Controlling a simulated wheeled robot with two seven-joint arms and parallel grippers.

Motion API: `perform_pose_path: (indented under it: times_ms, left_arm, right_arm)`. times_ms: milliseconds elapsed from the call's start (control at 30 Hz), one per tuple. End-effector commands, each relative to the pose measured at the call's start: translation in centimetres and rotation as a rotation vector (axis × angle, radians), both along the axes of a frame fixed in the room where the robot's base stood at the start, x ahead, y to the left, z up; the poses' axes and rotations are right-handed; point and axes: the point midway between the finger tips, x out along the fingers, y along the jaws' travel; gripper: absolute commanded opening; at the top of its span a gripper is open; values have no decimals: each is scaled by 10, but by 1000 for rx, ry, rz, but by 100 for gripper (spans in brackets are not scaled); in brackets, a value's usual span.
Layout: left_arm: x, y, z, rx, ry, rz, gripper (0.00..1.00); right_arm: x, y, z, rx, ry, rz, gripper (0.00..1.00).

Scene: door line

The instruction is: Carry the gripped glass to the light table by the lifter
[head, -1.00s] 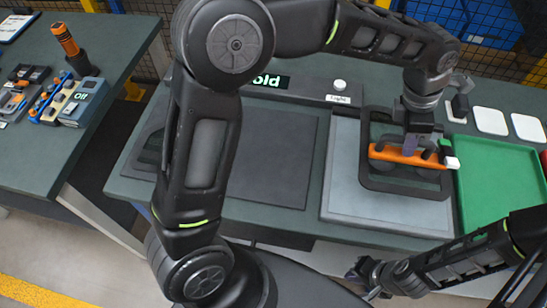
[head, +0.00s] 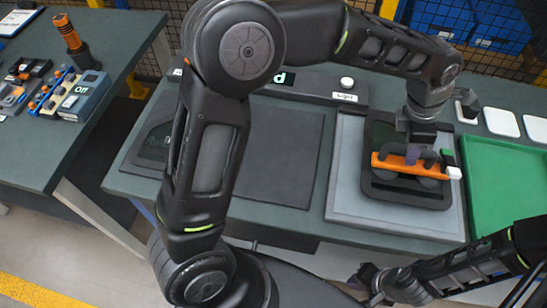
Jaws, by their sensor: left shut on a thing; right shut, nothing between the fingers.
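The glass (head: 408,198), a dark-rimmed rounded pane, hangs under the lifter (head: 387,163), an orange bar with dark cups and a white end. My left gripper (head: 413,155) is shut on the lifter's handle from above. The glass is over the right part of the light table (head: 345,190), a pale grey panel with a "Light" label behind it. I cannot tell whether the glass touches the panel. My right gripper (head: 367,277) is shut and empty, low in front of the bench.
A green tray (head: 505,180) lies just right of the light table. White pads (head: 502,122) are behind it. A dark flat mat (head: 280,160) lies to the left, partly behind my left arm. A side bench (head: 75,150) at left holds tools and an "Off" box (head: 75,105).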

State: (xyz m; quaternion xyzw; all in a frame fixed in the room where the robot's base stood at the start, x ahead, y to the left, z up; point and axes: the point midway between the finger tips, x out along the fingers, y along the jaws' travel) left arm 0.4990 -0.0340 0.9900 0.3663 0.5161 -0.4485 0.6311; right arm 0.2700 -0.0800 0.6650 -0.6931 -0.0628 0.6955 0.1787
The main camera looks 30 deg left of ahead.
Motion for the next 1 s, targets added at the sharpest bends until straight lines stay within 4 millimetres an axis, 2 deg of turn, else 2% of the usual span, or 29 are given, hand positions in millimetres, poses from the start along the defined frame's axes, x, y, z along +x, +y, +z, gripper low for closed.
perform_pose_path:
  times_ms: [200, 1000]
  left_arm:
    - [1, -1, -11, -4, -5, 0, 0]
    - [1, -1, -16, -3, -4, 0, 0]
  right_arm:
    - [0, 0, -10, 0, 0, 0, 0]
    - [0, 0, -14, 0, 0, 0, 0]
